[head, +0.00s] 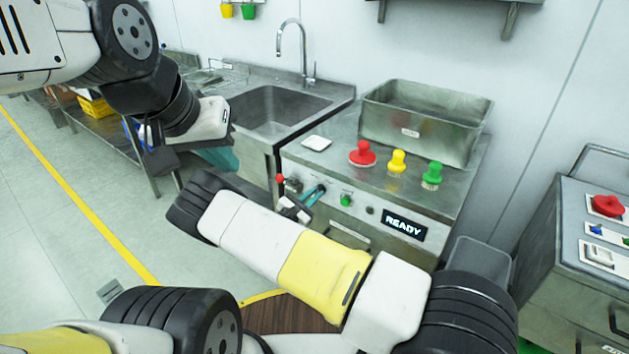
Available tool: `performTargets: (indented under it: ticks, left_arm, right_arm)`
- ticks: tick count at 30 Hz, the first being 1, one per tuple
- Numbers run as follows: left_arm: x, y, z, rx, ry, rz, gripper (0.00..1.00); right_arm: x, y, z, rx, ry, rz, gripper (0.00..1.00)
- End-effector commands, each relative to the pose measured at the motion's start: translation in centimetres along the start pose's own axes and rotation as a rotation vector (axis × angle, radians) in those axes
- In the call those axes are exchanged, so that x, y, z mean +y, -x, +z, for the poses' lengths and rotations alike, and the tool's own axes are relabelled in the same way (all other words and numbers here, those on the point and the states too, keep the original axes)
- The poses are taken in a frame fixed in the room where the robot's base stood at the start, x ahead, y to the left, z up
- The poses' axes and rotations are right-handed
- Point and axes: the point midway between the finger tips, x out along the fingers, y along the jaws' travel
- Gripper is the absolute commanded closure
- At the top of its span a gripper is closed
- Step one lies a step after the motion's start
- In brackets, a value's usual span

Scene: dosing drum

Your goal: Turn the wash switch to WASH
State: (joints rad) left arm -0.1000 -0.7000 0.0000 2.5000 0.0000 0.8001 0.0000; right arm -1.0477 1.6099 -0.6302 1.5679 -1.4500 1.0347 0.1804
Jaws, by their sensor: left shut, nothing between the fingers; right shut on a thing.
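The steel dosing counter has a front panel with a lit READY display (404,224) and a green button (346,200). My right gripper (314,194) has its teal fingers shut at the panel, left of the green button. They close on a small control there, which fits the wash switch; the fingers hide most of it, so its setting and label cannot be read. My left gripper (222,158) is shut and empty, held in the air in front of the sink counter, well left of the panel.
A red-knobbed lever (280,180) stands close left of my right gripper. Red (362,153), yellow (397,162) and green (432,175) knobbed pieces stand on the counter before a steel basin (411,135). A control cabinet (575,240) is at the right.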

Motion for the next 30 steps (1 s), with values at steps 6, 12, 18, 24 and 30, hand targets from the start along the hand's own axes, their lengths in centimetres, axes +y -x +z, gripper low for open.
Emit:
performTargets:
  ticks: [6,12,18,24,30]
  left_arm:
    - [0.0,0.0,0.0,0.0,0.0,0.0,1.0]
    - [0.0,0.0,0.0,0.0,0.0,0.0,1.0]
    - [0.0,0.0,0.0,0.0,0.0,0.0,1.0]
    - [0.0,0.0,0.0,0.0,0.0,0.0,1.0]
    - [0.0,0.0,0.0,0.0,0.0,0.0,1.0]
  right_arm:
    - [-0.04,0.13,-0.14,0.004,-0.116,0.001,1.0]
    - [-0.07,0.13,-0.15,0.004,-0.174,0.001,1.0]
    - [-0.09,0.14,-0.16,0.004,-0.194,0.0,1.0]
    - [-0.09,0.14,-0.17,0.004,-0.196,0.0,1.0]
    - [-0.1,0.14,-0.17,0.004,-0.196,0.0,0.75]
